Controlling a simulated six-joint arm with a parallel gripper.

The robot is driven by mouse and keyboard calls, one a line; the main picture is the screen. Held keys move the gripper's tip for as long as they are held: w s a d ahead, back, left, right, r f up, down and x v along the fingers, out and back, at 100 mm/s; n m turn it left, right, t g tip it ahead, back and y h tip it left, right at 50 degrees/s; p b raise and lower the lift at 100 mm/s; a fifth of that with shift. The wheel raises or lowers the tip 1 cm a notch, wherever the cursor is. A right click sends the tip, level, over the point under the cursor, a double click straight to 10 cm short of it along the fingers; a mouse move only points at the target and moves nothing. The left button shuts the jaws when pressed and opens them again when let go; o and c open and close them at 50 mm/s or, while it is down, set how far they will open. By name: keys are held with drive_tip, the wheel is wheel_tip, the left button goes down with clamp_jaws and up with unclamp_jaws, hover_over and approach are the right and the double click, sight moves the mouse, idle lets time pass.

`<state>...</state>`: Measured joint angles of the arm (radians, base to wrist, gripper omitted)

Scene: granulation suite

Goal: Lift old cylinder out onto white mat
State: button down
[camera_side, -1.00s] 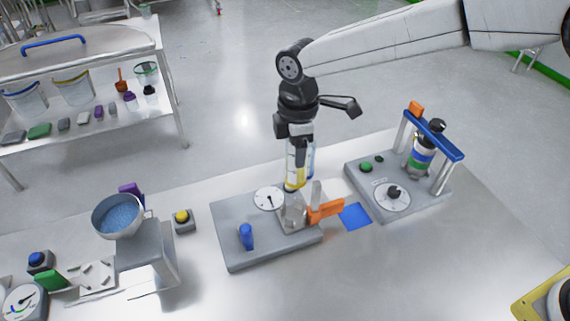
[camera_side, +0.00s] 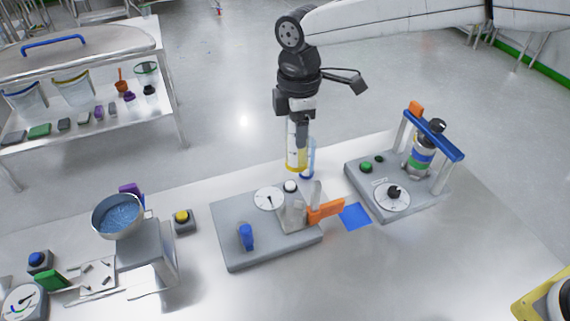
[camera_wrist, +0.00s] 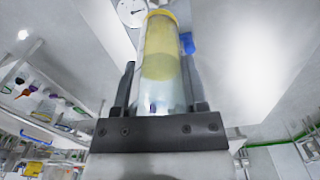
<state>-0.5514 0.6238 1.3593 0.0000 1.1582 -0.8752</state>
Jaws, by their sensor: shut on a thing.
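My gripper (camera_side: 298,140) is shut on the old cylinder (camera_side: 296,160), a clear upright tube with a yellow lower end. The cylinder hangs above the back of the grey fixture base (camera_side: 232,215), its bottom clear of it, over a small white round part (camera_side: 290,186). The wrist view shows the cylinder (camera_wrist: 160,62) between my fingers (camera_wrist: 158,100), with yellowish content and a yellow end. I cannot make out a white mat in these views.
A blue square (camera_side: 354,215) lies to the right, before a grey station with a blue-topped frame (camera_side: 434,136).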

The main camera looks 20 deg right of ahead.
drive_tip(key=shift+r, duration=0.2)
drive_tip(key=shift+r, duration=2.1)
drive_tip(key=shift+d+f, duration=0.1)
drive_tip(key=s+d+f, duration=0.3)
drive_tip(key=d+f, duration=0.3)
drive_tip(key=d, duration=0.3)
drive_tip(key=s+d+f+n, duration=0.1)
drive_tip(key=s+d+f, duration=0.2)
drive_tip(key=d+f, duration=0.4)
drive_tip(key=shift+s+d+n, duration=0.3)
drive_tip(key=shift+s+d, duration=0.05)
drive_tip(key=shift+d, duration=0.65)
drive_tip(key=shift+w, duration=0.1)
